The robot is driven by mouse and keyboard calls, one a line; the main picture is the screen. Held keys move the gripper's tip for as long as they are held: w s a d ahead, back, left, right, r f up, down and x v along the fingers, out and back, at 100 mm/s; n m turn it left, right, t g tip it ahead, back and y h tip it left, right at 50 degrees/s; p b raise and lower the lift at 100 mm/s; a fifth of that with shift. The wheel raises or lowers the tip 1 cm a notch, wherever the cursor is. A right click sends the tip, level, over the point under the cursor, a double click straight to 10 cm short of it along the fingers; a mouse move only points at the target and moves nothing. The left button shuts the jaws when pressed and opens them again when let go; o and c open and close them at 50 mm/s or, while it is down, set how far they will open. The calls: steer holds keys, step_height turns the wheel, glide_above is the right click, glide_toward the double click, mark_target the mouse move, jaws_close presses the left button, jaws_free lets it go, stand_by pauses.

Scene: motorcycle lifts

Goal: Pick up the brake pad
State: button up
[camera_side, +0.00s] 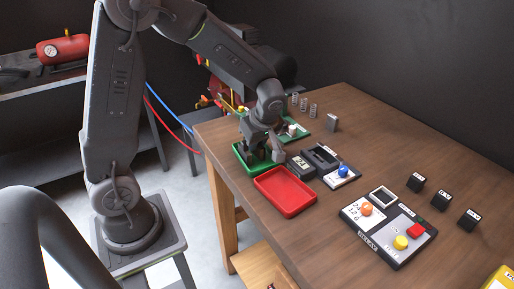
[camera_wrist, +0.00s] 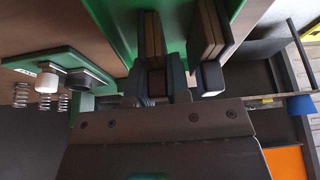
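The green tray (camera_side: 238,155) sits at the table's near-left edge in the side view. My gripper (camera_side: 263,155) points down at the tray, and its fingers look apart there. In the wrist view, two brake pads stand on edge over the green floor as layered brown and black slabs, a left one (camera_wrist: 151,35) and a right one (camera_wrist: 207,30). The dark fingers of my gripper (camera_wrist: 158,85) reach close to the left pad's near end. Whether they touch or grip it cannot be told. My gripper hides the pads in the side view.
An empty red tray (camera_side: 285,190) lies just right of the green tray. A dark open box (camera_side: 321,156) and a blue-button unit (camera_side: 342,175) stand beyond it. Springs (camera_side: 304,103) and a green plate are behind. A control panel (camera_side: 388,230) lies further right.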

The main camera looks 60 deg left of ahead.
jaws_close()
